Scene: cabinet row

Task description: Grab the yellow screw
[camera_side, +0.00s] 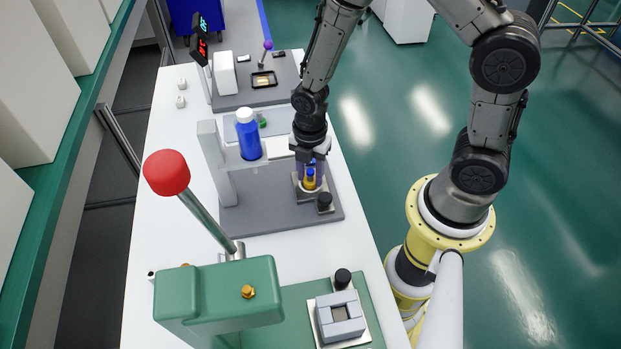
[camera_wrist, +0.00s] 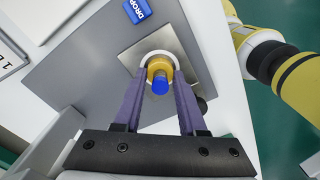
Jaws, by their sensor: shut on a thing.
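The yellow screw (camera_side: 310,180) stands upright in a round white holder on a square metal plate (camera_side: 299,194). In the wrist view the yellow screw (camera_wrist: 157,67) shows from above, with a blue tip (camera_wrist: 160,84) pointing towards the camera. My gripper (camera_side: 312,168) is directly above the plate with its fingers pointing down. In the wrist view my gripper's (camera_wrist: 159,78) two purple fingers close on the screw from either side. The exact contact is partly hidden.
A blue bottle with a white cap (camera_side: 249,135) stands left of my gripper. A black knob (camera_side: 325,202) sits close beside the plate. A green press (camera_side: 220,295) with a red-balled lever (camera_side: 167,172) stands in front. A grey fixture (camera_side: 340,316) is at the front right.

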